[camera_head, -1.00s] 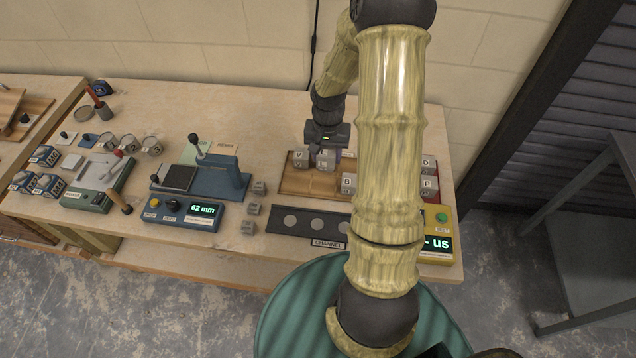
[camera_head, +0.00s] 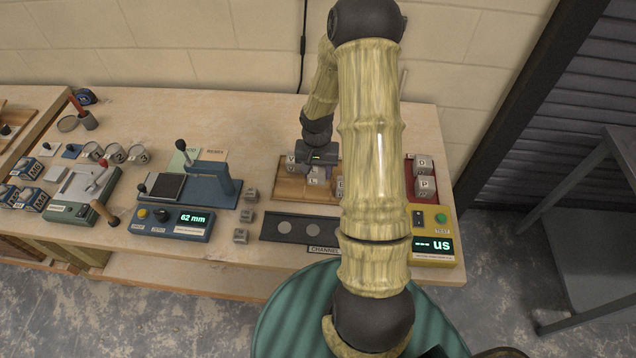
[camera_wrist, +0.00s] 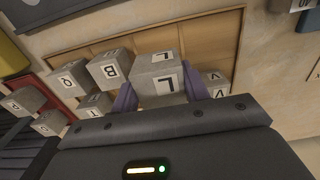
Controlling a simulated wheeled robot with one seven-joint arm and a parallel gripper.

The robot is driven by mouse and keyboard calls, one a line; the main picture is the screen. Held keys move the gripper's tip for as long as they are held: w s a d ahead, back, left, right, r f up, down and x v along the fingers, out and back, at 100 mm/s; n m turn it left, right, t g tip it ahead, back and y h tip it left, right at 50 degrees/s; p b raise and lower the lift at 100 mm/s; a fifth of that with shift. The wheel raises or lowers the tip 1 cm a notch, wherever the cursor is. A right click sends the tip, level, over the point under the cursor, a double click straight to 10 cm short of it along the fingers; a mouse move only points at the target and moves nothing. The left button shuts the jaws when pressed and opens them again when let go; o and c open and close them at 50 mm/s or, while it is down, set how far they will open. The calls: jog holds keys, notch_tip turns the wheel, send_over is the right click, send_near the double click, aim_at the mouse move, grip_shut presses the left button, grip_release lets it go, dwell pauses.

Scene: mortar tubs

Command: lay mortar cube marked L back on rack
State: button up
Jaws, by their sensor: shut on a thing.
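The mortar cube marked L (camera_wrist: 162,82) is grey with black L letters on pale faces. It sits between the purple fingers of my gripper (camera_wrist: 160,95) in the wrist view, and they are shut on it. In the head view the cube (camera_head: 314,178) shows just below my gripper (camera_head: 318,163), over the wooden rack (camera_head: 290,190). The rack's bare boards (camera_wrist: 205,38) show behind the cube in the wrist view. I cannot tell whether the cube touches the rack. Cube V (camera_head: 291,162) is close on its left, and cube B (camera_wrist: 110,66) is on its other side.
Cubes Q (camera_wrist: 73,76) and T (camera_wrist: 95,106) stand near B. A red tray (camera_head: 411,170) with cubes D and P lies right of my arm. A dark channel plate (camera_head: 275,228) lies in front of the rack. Several grey cubes (camera_head: 245,216) stand to its left.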

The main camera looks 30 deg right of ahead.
aim_at(317, 168)
jog(key=shift+d+f, duration=0.1)
jog(key=shift+f, duration=0.75)
jog(key=shift+f+p, duration=0.45)
jog(key=shift+f, duration=1.6)
jog(key=shift+f, duration=0.1)
jog(key=o, duration=1.2)
jog(key=shift+c, duration=0.2)
notch_tip(317, 168, up, 12)
jog(key=shift+r+b, duration=0.1)
jog(key=shift+b, duration=1)
